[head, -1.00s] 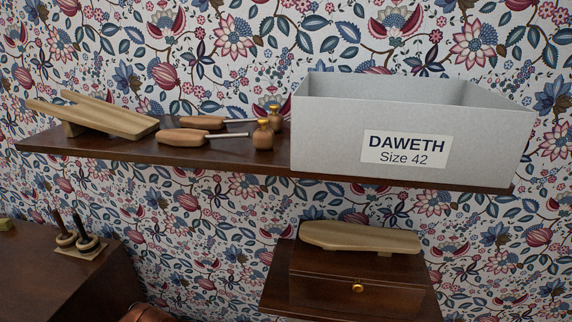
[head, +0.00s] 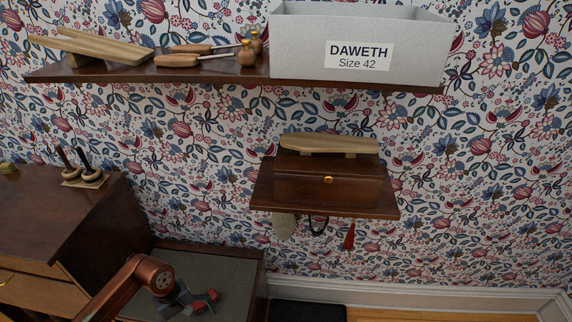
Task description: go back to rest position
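My copper-coloured arm (head: 130,283) comes in at the lower left of the head view, over a grey-topped low surface. At its end is a small grey and red part that looks like my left gripper (head: 198,302); it is too small and turned to tell whether it is open or shut. No held object can be made out there. My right gripper is not in view.
A wall shelf (head: 110,71) bears a grey DAWETH box (head: 300,50), wooden boards and tools. Below, a small shelf (head: 262,195) holds a brown box (head: 320,188) with a wooden piece on top. A dark cabinet (head: 50,215) stands left.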

